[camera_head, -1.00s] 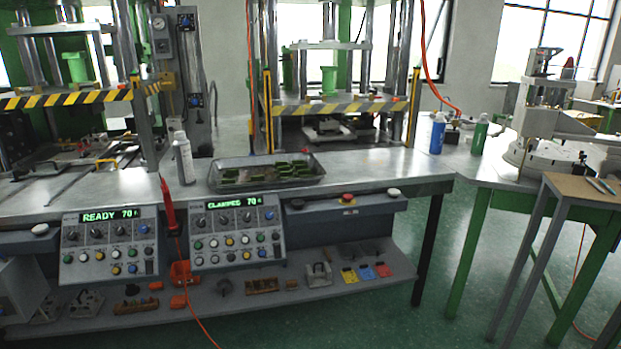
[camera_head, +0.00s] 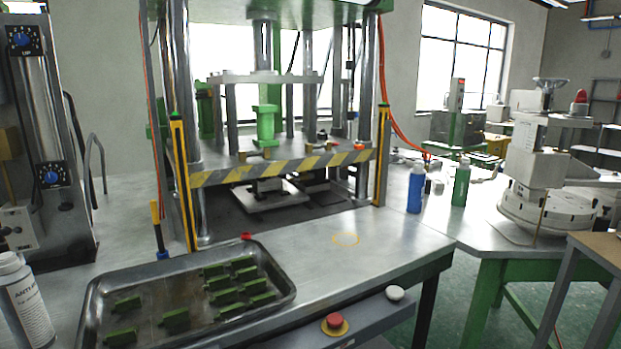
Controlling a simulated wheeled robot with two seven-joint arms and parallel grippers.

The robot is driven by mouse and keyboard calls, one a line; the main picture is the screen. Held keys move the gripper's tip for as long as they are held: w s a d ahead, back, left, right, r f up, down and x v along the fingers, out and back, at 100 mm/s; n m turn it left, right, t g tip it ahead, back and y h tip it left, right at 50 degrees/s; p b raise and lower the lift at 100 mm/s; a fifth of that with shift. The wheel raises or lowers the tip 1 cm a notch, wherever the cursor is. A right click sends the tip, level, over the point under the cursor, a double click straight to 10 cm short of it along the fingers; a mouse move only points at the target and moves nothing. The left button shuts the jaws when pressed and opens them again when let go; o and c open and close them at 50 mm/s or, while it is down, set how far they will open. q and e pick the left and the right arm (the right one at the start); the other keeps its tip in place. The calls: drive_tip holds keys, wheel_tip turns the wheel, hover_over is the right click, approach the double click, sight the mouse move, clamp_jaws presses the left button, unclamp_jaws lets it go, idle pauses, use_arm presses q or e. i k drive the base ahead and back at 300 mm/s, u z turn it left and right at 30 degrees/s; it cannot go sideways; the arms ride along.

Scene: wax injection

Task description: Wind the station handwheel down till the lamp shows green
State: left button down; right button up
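A grey-white station (camera_head: 535,165) stands on the right-hand table. Below is a round, pale turntable base (camera_head: 546,210). Neither of my grippers is in view, and nothing touches the handwheel.
A metal tray (camera_head: 188,294) with several green pieces lies on the front bench. A blue bottle (camera_head: 415,188) and a green bottle (camera_head: 461,182) stand left of the station. A brown-topped stand (camera_head: 600,250) is in front of it. The press (camera_head: 270,165) fills the middle.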

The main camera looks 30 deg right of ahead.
sight(549, 88)
drive_tip(key=z, duration=1.5)
